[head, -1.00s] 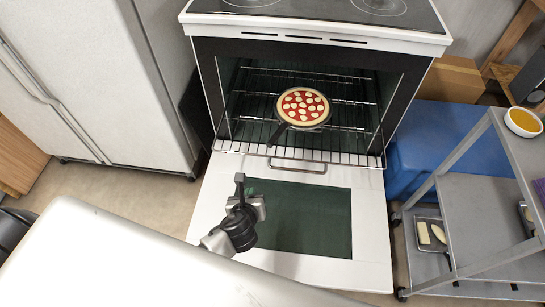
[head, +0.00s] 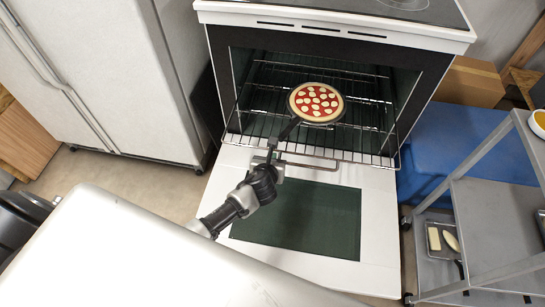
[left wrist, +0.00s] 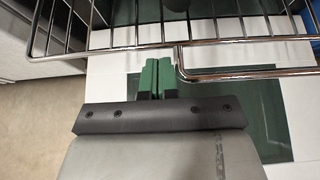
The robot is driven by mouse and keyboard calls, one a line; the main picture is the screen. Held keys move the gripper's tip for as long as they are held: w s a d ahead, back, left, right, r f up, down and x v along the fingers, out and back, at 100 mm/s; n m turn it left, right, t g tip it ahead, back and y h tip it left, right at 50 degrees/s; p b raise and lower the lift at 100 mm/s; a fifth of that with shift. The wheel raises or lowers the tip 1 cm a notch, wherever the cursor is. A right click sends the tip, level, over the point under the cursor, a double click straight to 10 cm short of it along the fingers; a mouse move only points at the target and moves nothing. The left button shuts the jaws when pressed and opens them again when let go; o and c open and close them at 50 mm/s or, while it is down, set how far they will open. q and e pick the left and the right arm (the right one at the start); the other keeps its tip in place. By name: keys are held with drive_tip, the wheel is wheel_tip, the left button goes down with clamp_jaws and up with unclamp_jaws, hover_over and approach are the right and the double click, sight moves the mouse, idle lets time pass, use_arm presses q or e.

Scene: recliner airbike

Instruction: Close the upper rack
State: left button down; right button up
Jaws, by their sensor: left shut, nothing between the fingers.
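A wire oven rack (head: 350,155) sticks out of the open oven over the lowered door. A looped handle bar (head: 310,166) runs along its front edge. The rack's wires and front bar also show across the top of the left wrist view (left wrist: 230,42). My left gripper (head: 271,150) is at the left part of the rack's front edge, by the left end of the handle bar. Its green fingertips (left wrist: 157,75) are shut and empty, just left of the handle's bend in the left wrist view; contact is unclear. My right gripper is not in view.
A pizza (head: 316,102) on a dark pan with a handle lies inside the oven opening. The oven door (head: 300,215) lies open below. A fridge (head: 100,80) stands left, a blue box (head: 450,140) and a metal cart (head: 490,225) right. A pale surface (head: 120,255) fills the lower left.

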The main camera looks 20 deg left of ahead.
use_arm(q)
drive_tip(key=shift+w+a, duration=0.15)
drive_tip(key=shift+w, duration=0.55)
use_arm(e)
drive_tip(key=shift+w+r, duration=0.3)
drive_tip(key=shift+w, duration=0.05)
